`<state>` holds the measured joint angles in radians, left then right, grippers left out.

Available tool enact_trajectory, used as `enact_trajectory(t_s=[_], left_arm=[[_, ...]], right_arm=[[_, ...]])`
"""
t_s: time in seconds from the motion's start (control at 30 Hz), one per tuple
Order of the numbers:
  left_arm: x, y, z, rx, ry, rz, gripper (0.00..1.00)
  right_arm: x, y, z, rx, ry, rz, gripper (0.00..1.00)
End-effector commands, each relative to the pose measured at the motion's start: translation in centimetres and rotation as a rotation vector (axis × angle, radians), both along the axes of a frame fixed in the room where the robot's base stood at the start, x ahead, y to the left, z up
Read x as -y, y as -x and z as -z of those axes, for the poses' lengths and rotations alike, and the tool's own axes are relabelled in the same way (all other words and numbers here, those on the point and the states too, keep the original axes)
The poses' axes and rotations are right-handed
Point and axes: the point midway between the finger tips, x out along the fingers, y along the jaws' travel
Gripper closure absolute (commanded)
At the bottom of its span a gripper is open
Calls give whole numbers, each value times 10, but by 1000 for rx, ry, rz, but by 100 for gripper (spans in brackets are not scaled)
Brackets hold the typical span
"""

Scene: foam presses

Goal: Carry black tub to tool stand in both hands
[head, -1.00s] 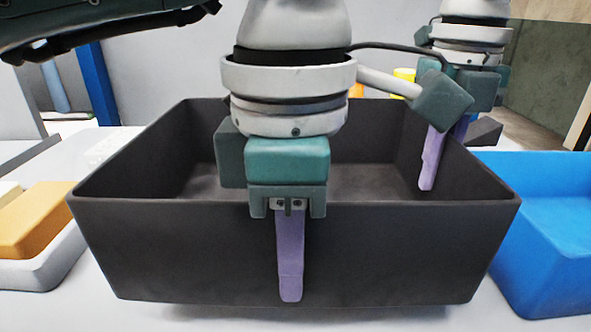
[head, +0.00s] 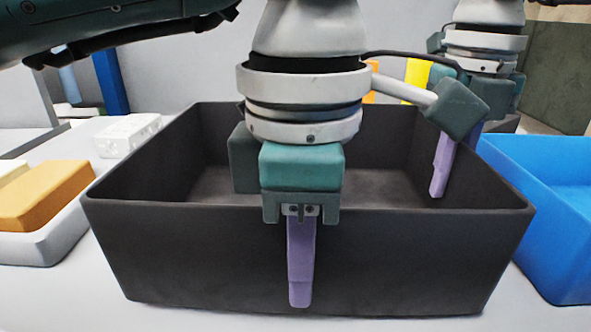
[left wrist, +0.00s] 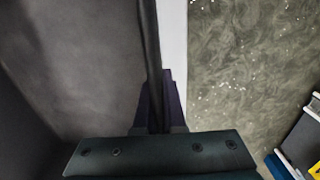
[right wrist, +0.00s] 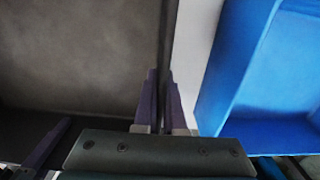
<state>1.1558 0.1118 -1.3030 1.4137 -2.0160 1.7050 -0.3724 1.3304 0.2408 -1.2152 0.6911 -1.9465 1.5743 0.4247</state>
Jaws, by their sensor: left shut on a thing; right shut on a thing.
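The black tub (head: 190,255) is a large open box in the middle of the head view, looking level and empty. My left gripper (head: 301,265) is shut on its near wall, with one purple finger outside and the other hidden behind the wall. My right gripper (head: 455,165) is shut on the right wall, one finger inside the tub. The left wrist view shows the tub wall (left wrist: 149,40) between the fingers; the right wrist view also shows the wall (right wrist: 168,35) between them. I cannot tell whether the tub is clear of the table. I cannot pick out the tool stand.
A blue bin (head: 555,230) stands close to the tub's right side. At the left are a pale tray (head: 45,250) with an orange block (head: 45,195), and a white block (head: 128,135). A blue post (head: 110,82) and a yellow thing (head: 418,80) are behind.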

Motion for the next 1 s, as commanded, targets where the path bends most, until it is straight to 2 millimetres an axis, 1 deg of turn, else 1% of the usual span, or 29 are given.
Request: enact_trajectory(t_s=[0.03, 0.1, 0.13, 0.2, 0.4, 0.63, 0.73, 0.87, 1.0], left_arm=[[0, 0, 8, 2, 0, 0, 100], [0, 0, 14, 1, 0, 0, 100], [0, 0, 14, 1, -1, 0, 91], [0, 0, 10, 1, -1, 0, 84], [0, 0, 10, 0, 0, 0, 63], [0, 0, 9, 1, 0, 0, 63], [0, -1, 3, 3, 1, 0, 63], [0, -1, -19, 6, 1, 2, 63], [0, -1, -51, 6, 1, 1, 63]], right_arm=[[0, 0, 8, 1, -1, 0, 100], [0, 0, 14, 1, -1, 0, 100], [0, 0, 14, 1, 0, 0, 91], [0, 0, 10, 1, 0, 0, 84], [0, 0, 10, 0, 0, 0, 63], [0, 0, 10, 0, 0, 0, 63], [0, 0, 10, 0, 0, 0, 63], [0, 0, 10, 0, 0, 0, 63], [0, 0, 10, 0, 0, 0, 63]])
